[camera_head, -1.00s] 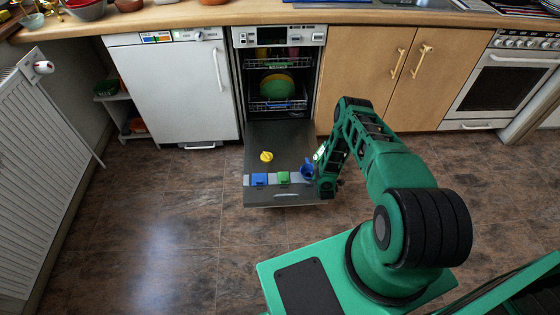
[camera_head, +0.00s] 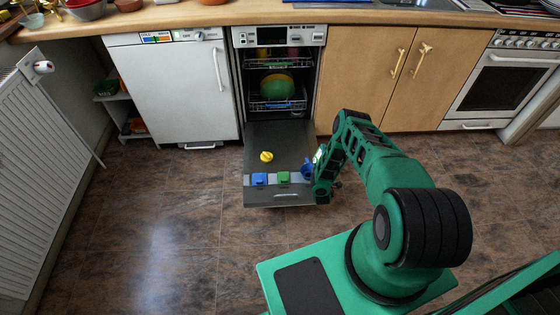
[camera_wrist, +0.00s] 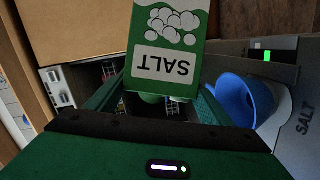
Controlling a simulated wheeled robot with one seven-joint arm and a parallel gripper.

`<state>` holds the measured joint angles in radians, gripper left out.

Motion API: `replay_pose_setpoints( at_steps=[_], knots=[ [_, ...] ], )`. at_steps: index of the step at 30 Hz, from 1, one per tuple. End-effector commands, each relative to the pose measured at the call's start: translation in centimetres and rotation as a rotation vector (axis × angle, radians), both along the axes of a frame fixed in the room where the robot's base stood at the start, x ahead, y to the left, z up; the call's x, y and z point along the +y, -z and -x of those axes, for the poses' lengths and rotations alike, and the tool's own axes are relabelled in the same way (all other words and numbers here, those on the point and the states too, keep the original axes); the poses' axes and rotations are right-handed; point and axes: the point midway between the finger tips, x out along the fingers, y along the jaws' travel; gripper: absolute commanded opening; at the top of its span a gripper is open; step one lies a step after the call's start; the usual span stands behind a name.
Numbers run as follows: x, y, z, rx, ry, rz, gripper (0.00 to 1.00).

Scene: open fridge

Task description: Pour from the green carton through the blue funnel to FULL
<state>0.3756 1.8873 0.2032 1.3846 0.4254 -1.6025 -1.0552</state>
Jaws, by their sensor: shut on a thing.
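The green carton (camera_wrist: 165,60) fills the upper middle of the wrist view. Its white SALT label reads upside down there. My gripper (camera_wrist: 157,100) is shut on it, with a green finger on each side. In the head view my gripper (camera_head: 319,162) is beside the blue funnel (camera_head: 307,169), at the right of the open dishwasher door. The funnel also shows in the wrist view (camera_wrist: 238,100), right of the carton and apart from it in the picture. Its inside is partly hidden. I cannot see any salt pouring.
A small indicator (camera_wrist: 267,56) with a green patch is beyond the funnel. The open door (camera_head: 272,137) also bears a yellow cap (camera_head: 266,156), a blue lid (camera_head: 260,179) and a green lid (camera_head: 283,177). Dishes stand in the racks behind. The floor (camera_head: 150,235) at left is clear.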

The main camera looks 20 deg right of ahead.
Motion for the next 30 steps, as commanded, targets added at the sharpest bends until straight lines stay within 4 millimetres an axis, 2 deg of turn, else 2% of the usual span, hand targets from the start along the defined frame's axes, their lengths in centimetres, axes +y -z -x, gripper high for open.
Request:
replay_pose_setpoints(
  at_steps=[5,12,23,30],
  knots=[
    [0.1,0.1,0.0,-0.002,0.000,0.011,0.16],
    [0.4,1.3,0.0,0.002,-0.001,0.102,0.16],
    [0.4,1.3,-0.1,0.002,-0.001,0.109,0.16],
    [0.7,2.5,-0.1,0.003,0.000,0.194,0.16]
  ],
)
